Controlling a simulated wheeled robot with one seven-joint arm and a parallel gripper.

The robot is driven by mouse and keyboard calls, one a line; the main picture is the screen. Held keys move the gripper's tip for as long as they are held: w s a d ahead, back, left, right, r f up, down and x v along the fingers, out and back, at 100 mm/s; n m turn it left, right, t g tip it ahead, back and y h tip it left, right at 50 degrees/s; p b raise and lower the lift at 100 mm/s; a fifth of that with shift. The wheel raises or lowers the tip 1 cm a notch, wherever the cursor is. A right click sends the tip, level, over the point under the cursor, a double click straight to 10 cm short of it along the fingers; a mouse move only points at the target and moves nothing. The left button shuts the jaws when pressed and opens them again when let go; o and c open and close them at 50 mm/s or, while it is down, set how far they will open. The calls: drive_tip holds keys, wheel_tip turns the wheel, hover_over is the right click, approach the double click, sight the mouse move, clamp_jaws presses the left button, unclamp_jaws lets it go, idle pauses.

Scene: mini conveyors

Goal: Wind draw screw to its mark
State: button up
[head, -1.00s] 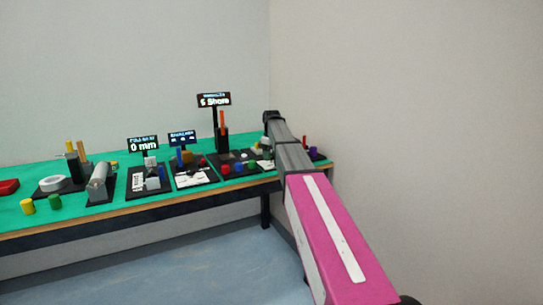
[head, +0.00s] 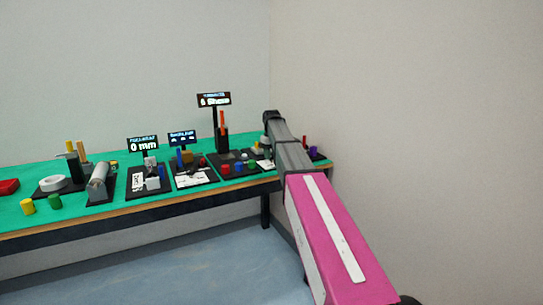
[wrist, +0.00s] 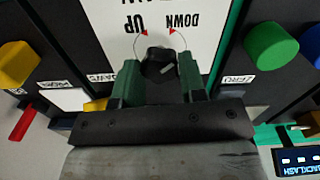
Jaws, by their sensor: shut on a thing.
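In the wrist view, a round black knob (wrist: 160,64) with a light pointer line sits at the edge of a white plate (wrist: 135,22). The plate shows UP and DOWN, upside down, with curved red-tipped arrows beside the knob. My gripper (wrist: 158,76) has its two green fingers on either side of the knob and is shut on it. The knob's lower part is hidden by the gripper body. In the head view my gripper is hidden behind my arm.
A yellow knob (wrist: 14,62) and a green knob (wrist: 272,42) flank the plate in the wrist view. A Backlash display (wrist: 298,162) is at lower right. In the head view, a display (head: 143,145) reads 0 mm on the crowded green bench (head: 110,200).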

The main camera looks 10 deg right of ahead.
sight(272, 156)
drive_tip(key=m, duration=0.4)
drive_tip(key=shift+m, duration=0.4)
idle(0.4)
drive_tip(key=o, duration=0.9)
drive_tip(key=shift+o, duration=0.2)
drive_tip(key=shift+r, duration=0.1)
wheel_tip(272, 156, up, 11)
drive_tip(key=shift+f, duration=0.2)
